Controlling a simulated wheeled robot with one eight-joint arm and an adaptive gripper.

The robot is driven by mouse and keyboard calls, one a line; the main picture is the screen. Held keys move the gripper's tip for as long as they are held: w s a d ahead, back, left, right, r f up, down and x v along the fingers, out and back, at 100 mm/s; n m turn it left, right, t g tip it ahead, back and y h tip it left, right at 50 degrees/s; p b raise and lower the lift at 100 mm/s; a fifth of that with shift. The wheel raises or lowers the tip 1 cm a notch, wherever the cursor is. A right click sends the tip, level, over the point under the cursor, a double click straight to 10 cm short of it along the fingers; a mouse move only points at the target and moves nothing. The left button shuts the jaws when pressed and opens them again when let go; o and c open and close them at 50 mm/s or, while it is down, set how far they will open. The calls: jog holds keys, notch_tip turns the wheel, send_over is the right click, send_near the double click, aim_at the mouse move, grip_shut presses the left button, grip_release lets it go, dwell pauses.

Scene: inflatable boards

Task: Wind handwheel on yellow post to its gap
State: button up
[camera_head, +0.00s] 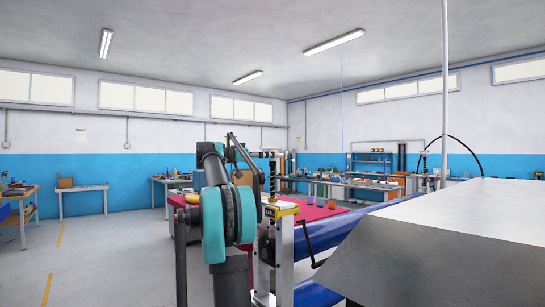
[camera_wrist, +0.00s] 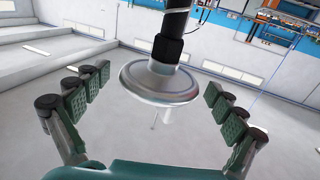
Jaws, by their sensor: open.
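The handwheel (camera_wrist: 160,84) is a silver disc on a dark shaft (camera_wrist: 172,35) in the wrist view. My gripper (camera_wrist: 158,80) is open, with its green-padded fingers on both sides of the wheel and visible gaps to its rim. In the head view, a threaded spindle (camera_head: 272,178) rises from the yellow block (camera_head: 280,209) on a pale post. My gripper (camera_head: 245,150) is beside the top of this spindle, partly hidden by my teal arm. The wheel is too small to make out clearly there, and I cannot see its gap mark.
A black crank (camera_head: 306,243) hangs at the right of the post. Blue inflatable material (camera_head: 350,240) and a large grey sloped housing (camera_head: 440,240) fill the right side. A red-topped table (camera_head: 315,212) stands behind. The floor at left (camera_head: 110,260) is clear.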

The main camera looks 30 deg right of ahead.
jog(key=shift+s+d, duration=0.15)
jog(key=shift+d, duration=0.45)
jog(key=c, duration=1.2)
jog(key=shift+m+g, duration=0.3)
jog(key=shift+g, duration=0.1)
jog(key=shift+o, duration=0.2)
jog(key=shift+m+g+y, duration=0.5)
jog(key=shift+m+g, duration=0.2)
jog(key=shift+g, duration=0.4)
jog(key=shift+m+g, duration=0.4)
jog(key=shift+g, duration=0.1)
jog(key=shift+y, duration=0.3)
